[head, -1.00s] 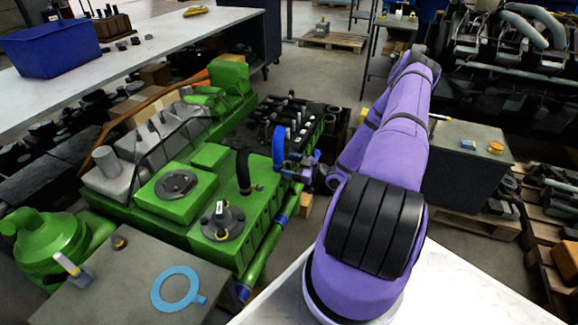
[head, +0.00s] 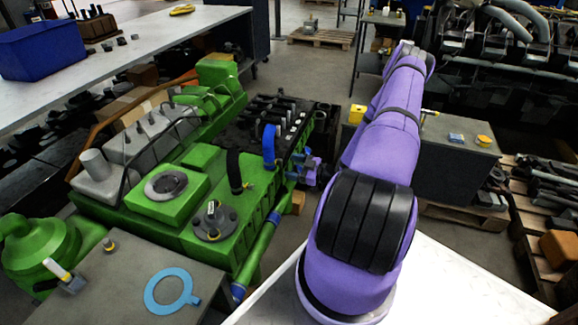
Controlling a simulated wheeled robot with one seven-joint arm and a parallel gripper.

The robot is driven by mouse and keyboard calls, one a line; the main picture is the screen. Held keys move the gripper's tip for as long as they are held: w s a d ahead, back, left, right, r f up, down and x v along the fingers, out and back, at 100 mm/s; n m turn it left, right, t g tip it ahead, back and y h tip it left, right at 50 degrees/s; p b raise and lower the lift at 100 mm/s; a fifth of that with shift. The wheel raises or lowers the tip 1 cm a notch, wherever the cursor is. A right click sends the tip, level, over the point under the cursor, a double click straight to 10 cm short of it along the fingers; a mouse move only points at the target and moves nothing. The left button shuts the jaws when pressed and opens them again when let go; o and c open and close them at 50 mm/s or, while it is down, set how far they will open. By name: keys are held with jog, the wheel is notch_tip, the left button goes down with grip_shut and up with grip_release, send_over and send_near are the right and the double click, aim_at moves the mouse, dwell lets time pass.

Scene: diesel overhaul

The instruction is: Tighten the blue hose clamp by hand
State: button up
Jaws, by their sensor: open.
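A blue upright hose (head: 268,146) stands on the right side of the green engine (head: 210,195). A separate clamp on this hose is too small to make out. A blue band (head: 274,218) circles the green pipe along the engine's side, and another blue band (head: 239,291) sits at its lower end. I cannot tell which of these is the blue hose clamp. My gripper (head: 293,175) is small in view, just right of and below the hose, and looks apart from it. It is open, and I see nothing held in it.
A black hose (head: 234,170) stands left of the blue one. A grey table (head: 115,290) at the front left holds a light-blue ring (head: 170,291). A grey cabinet (head: 455,165) stands right of my arm. A long bench (head: 120,50) with a blue bin (head: 42,48) runs behind the engine.

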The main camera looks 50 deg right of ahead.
aim_at(282, 164)
jog(key=n, duration=0.3)
jog(key=shift+n, duration=0.3)
jog(key=n, duration=0.4)
jog(key=shift+n, duration=0.3)
jog(key=n, duration=0.8)
jog(key=shift+n, duration=0.4)
jog(key=n, duration=0.4)
jog(key=shift+n, duration=0.3)
jog(key=n, duration=0.8)
jog(key=shift+n, duration=0.4)
jog(key=n, duration=0.4)
jog(key=shift+n, duration=0.5)
jog(key=shift+x, duration=2.55)
